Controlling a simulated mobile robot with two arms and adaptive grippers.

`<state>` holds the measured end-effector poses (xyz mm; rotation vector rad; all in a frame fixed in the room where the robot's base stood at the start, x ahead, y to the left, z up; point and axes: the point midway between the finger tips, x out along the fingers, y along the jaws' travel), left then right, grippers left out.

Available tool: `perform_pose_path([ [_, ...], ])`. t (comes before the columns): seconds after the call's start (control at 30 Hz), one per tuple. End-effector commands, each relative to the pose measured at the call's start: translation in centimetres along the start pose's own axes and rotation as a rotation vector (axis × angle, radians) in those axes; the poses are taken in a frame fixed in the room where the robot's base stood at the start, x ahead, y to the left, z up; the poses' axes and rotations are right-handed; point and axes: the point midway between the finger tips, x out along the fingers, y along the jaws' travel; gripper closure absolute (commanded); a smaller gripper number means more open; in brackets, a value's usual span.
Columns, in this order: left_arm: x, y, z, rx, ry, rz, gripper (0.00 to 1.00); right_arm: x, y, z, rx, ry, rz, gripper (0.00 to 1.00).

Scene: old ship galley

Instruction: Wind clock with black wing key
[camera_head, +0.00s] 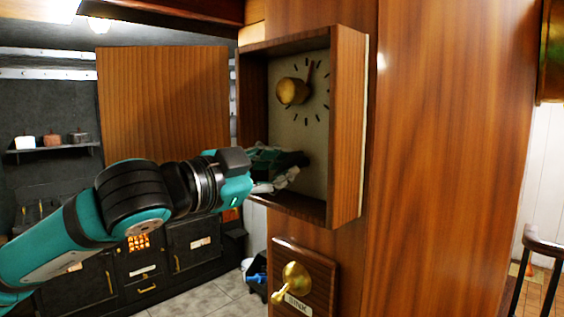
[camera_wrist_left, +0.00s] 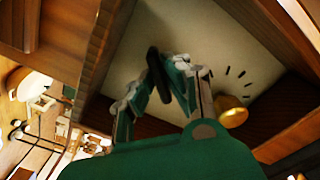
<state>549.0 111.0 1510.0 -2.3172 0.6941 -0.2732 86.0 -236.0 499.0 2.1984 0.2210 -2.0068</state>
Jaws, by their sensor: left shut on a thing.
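The clock is a wooden case (camera_head: 347,125) fixed to a wooden post, with a pale dial (camera_head: 318,125), black hour marks and a brass knob (camera_head: 291,91) at the hands. Its wooden door (camera_head: 165,105) stands open to the left. My left gripper (camera_head: 299,160) reaches into the case at the lower part of the dial. In the left wrist view the fingers (camera_wrist_left: 168,68) are shut on the black wing key (camera_wrist_left: 155,66), close to the dial face. The head view hides the key behind the fingers, and I cannot tell whether its shaft is seated. The right gripper is out of view.
A brass lever on a wooden plate (camera_head: 318,277) is mounted below the clock. The case walls and lower ledge enclose my left gripper closely. A black stove range (camera_head: 85,285) and a small shelf (camera_head: 55,147) stand behind at left. A dark railing (camera_head: 540,245) is at right.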

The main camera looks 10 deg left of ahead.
Motion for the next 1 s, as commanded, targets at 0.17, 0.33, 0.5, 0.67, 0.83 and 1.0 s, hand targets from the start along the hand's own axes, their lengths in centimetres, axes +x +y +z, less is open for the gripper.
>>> perform_pose_path([
  [0.17,0.0,-0.2,-0.2,0.07,-0.005,0.005,1.0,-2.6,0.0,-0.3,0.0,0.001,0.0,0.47],
  [0.33,0.0,-0.6,-0.6,0.143,-0.005,0.004,1.0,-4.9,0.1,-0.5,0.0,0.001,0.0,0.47],
  [0.5,0.0,-0.7,-0.8,0.315,-0.004,0.008,1.0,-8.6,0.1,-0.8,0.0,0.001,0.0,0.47],
  [0.67,0.0,-0.6,-0.7,0.482,-0.001,0.006,1.0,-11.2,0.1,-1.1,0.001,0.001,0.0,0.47],
  [0.83,0.0,0.0,-0.2,0.618,0.002,0.003,1.0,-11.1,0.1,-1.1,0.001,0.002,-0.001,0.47],
  [1.0,0.0,0.2,0.0,0.681,0.003,0.004,1.0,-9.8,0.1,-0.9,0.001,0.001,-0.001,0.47],
])
